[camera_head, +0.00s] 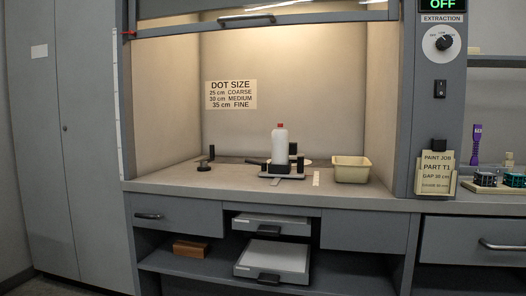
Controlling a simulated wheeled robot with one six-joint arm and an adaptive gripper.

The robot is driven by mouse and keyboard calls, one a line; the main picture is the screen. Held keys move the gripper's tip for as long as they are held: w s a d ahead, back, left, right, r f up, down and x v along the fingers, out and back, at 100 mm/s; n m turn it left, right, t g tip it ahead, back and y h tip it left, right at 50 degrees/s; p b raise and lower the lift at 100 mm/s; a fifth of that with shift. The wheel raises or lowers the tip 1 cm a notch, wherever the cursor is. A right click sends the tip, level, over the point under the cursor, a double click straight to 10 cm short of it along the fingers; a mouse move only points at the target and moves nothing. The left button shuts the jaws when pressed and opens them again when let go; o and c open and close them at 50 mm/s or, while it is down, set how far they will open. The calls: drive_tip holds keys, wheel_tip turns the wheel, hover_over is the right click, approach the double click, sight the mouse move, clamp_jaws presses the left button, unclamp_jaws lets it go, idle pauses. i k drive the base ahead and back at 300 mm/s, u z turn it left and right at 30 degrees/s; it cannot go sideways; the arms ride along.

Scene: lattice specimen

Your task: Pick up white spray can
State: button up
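A white can with a red cap (280,148) stands upright inside the lit booth, near the middle of its worktop. It appears to stand on or just behind a low dark-and-grey stand (282,171); I cannot tell which. Small dark parts are close to its base on both sides. My gripper is not in view, and nothing is seen touching the can.
A cream tub (351,169) stands right of the can. A small black knob-like piece (204,166) is at left. The raised sash (262,20) crosses the booth's top. Below, drawers and grey trays (272,261) protrude. The worktop's front left is mostly clear.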

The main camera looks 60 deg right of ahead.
sight(279, 136)
drive_tip(key=i, duration=1.15)
drive_tip(key=z, duration=1.8)
